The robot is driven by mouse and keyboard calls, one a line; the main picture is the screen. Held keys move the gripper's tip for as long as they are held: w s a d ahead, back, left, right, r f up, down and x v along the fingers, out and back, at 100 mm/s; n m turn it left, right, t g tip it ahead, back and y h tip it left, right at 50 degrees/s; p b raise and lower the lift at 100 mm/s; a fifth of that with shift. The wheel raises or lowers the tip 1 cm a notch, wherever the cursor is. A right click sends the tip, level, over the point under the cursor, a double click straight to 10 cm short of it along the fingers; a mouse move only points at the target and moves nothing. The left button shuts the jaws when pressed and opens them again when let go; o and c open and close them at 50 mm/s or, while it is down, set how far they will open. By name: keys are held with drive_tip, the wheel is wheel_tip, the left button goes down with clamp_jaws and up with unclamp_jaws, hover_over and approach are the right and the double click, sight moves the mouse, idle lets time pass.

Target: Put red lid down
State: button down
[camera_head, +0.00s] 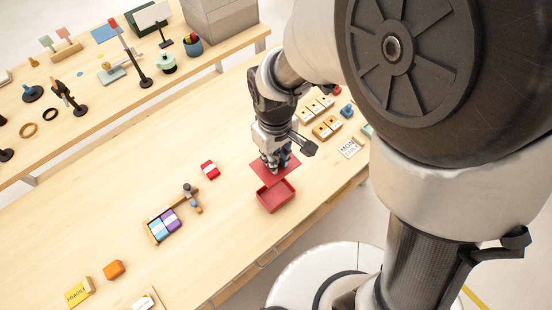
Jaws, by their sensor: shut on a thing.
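The red lid (266,169) is a flat, thin red panel under my gripper (276,167). My gripper points down and is shut on the lid, with its fingertips hiding part of it. An open red box (275,200) sits on the table just in front of the lid. The lid appears to be above the table, beside or partly over the box's back edge; the exact gap cannot be told. My arm comes in from the upper right.
On the table (110,220) are a red-and-white block (209,170), a wooden tray (152,232) with blue and purple blocks, an orange block (114,269) and a yellow box (79,293). Wooden pieces (326,127) stand right of my gripper.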

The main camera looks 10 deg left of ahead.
drive_tip(key=shift+r, duration=0.55)
drive_tip(key=w+a+f+b, duration=0.4)
drive_tip(key=w+a, duration=0.6)
drive_tip(key=w, duration=0.1)
drive_tip(key=b, duration=0.4)
approach(253, 156)
drive_tip(key=shift+s+d+f, duration=0.35)
drive_tip(key=shift+s+f, duration=0.3)
drive_tip(key=shift+s, duration=0.15)
drive_tip(key=shift+f+b, duration=0.55)
drive_tip(key=shift+f, duration=1.95)
drive_tip(key=shift+f, duration=0.15)
drive_tip(key=c, duration=1.6)
unclamp_jaws()
drive_tip(key=shift+o, duration=0.2)
